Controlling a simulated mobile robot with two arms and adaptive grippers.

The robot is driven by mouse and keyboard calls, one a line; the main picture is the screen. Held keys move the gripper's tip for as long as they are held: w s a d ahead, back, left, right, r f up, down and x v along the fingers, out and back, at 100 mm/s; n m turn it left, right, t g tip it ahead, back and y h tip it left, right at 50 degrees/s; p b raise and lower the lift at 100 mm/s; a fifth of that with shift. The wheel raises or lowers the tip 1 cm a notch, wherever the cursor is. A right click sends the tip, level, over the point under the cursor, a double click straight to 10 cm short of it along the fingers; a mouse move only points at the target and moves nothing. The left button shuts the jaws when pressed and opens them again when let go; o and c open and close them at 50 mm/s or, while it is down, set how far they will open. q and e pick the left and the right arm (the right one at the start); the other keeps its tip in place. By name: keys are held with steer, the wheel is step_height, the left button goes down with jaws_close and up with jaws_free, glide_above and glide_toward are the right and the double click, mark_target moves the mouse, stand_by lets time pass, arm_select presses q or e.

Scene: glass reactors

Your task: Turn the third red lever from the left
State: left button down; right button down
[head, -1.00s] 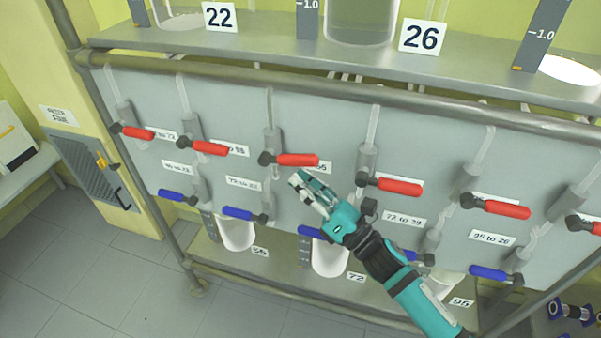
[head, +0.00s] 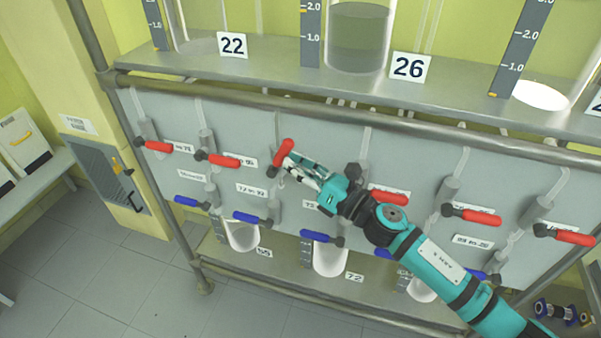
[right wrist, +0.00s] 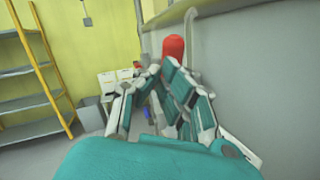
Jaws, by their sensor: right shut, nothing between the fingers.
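The third red lever from the left (head: 284,153) is tilted steeply, its free end pointing up and to the right. The other red levers, such as the first (head: 158,147), the second (head: 223,162) and the fifth (head: 480,217), lie near horizontal. My right gripper (head: 288,167) is shut and empty, its fingertips right beside the third lever's lower part; I cannot tell whether they touch. In the right wrist view the red lever (right wrist: 173,47) stands upright just beyond the gripper fingers (right wrist: 160,75), which partly hide it. My left gripper is not in view.
Blue levers (head: 250,218) sit in a row below on the grey panel. A metal rail (head: 240,97) and a shelf with a glass vessel (head: 358,40) are above. White containers (head: 243,237) stand on the lower shelf. Open floor (head: 110,260) lies at left.

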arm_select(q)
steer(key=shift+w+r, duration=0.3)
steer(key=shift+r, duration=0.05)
arm_select(e)
steer(key=shift+w+a+r, duration=0.25)
steer(key=shift+a+r, duration=0.5)
steer(key=shift+a, duration=0.15)
arm_select(q)
steer(key=shift+p, duration=0.3)
arm_select(e)
steer(key=shift+a, duration=0.1)
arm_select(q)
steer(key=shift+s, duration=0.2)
